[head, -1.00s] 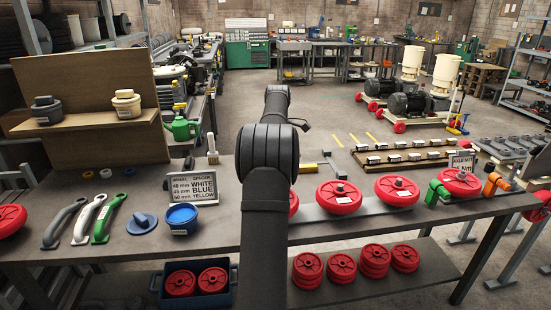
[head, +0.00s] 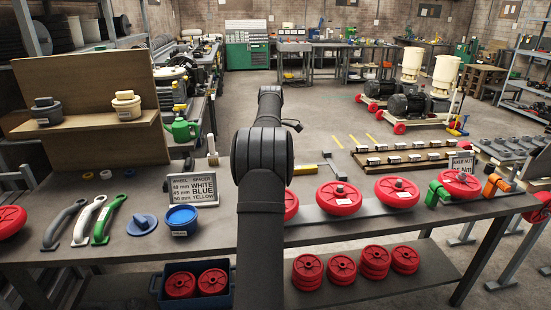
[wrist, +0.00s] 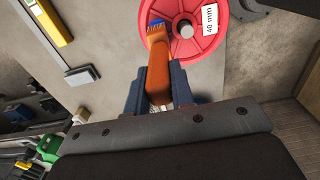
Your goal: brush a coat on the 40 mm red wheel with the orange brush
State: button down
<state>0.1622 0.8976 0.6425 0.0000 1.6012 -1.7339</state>
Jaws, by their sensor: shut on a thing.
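My gripper (wrist: 160,85) is shut on the orange brush (wrist: 158,62) in the wrist view. The brush points away from the jaws, and its blue bristles (wrist: 156,28) overlap the edge of a red wheel (wrist: 196,50) labelled "40 mm". I cannot tell whether the bristles touch it. No coat is visible on the part of the wheel that shows. In the head view my arm hides the gripper and brush. A red wheel (head: 291,205) there is partly behind my arm; I cannot tell whether it is the labelled one.
More red wheels (head: 339,198) line the bench to the right. Several handles (head: 107,220) lie at the left. A wooden shelf (head: 95,136) stands behind them.

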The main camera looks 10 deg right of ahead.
jog(key=shift+a, duration=0.5)
jog(key=shift+w, duration=0.15)
jog(key=shift+w, duration=0.35)
jog(key=shift+d, duration=0.1)
jog(key=shift+d, duration=1.35)
